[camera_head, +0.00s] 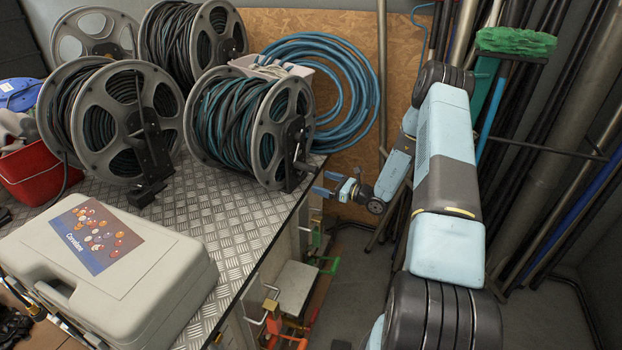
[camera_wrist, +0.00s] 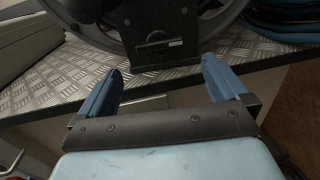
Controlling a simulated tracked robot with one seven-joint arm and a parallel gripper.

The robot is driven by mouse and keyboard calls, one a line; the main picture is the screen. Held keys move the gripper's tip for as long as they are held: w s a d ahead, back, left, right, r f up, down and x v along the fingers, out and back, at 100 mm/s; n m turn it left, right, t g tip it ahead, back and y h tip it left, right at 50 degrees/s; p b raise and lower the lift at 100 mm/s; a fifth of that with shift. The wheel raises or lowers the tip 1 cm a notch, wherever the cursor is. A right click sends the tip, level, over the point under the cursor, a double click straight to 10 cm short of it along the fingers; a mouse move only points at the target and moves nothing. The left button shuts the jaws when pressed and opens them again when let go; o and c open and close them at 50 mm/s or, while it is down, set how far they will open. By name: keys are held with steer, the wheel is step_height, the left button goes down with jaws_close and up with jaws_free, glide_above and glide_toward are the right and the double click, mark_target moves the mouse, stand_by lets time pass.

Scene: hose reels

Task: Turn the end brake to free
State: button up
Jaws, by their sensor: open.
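The end hose reel (camera_head: 285,125), grey with dark green hose, stands at the right edge of the metal bench. Its black side bracket (camera_head: 296,150) faces my gripper. In the wrist view the black stand plate (camera_wrist: 158,50) is ahead, with a dark slot and a thin pale strip. This may be the brake (camera_wrist: 160,42), but its setting cannot be told. My gripper (camera_head: 325,184) is open and empty, just right of the bench edge, apart from the reel. In the wrist view its two blue fingers (camera_wrist: 158,75) point toward the stand, with nothing between them.
The tread-plate bench (camera_head: 235,218) holds more reels (camera_head: 110,120) and a grey case (camera_head: 110,265). A blue hose coil (camera_head: 335,75) hangs behind. Poles and a green broom (camera_head: 515,42) lean at the right. A cart with orange parts (camera_head: 292,300) stands below the bench edge.

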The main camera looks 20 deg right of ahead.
mark_target(302, 174)
steer(key=x, duration=0.7)
steer(key=shift+c, duration=0.5)
